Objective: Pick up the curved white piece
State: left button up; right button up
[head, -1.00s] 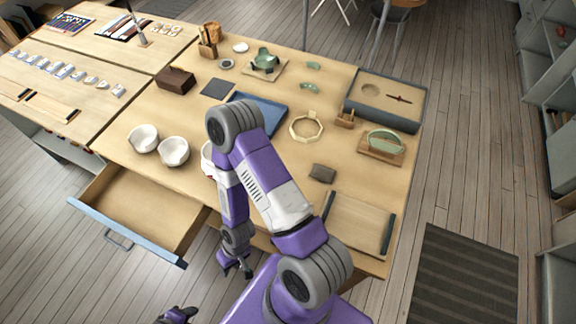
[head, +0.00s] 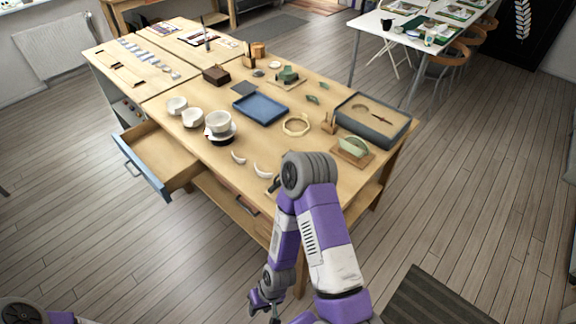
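Two curved white pieces lie apart near the table's front edge, beside the stacked bowls: a left one (head: 238,157) and a right one (head: 262,170). I cannot tell which of them is meant. My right gripper (head: 264,304) hangs low in front of the table, below the tabletop and well away from both pieces. Its fingers look spread, with nothing between them. My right arm stands close to the right piece in the picture and hides part of the table's front right. Part of my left arm shows at the bottom left corner; its gripper is out of view.
An open drawer (head: 158,159) juts out at the table's front left. White bowls (head: 177,106) stand behind it, one on a dark base. A blue tray (head: 260,109), a pale ring (head: 296,125) and a grey-rimmed box (head: 372,119) are farther back. The floor in front is clear.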

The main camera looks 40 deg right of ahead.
aim_at(264, 175)
jog(key=z, duration=1.1)
jog(key=i, duration=0.5)
jog(key=k, duration=0.5)
jog(key=u, duration=1.05)
jog(key=i, duration=0.55)
jog(key=z, duration=0.25)
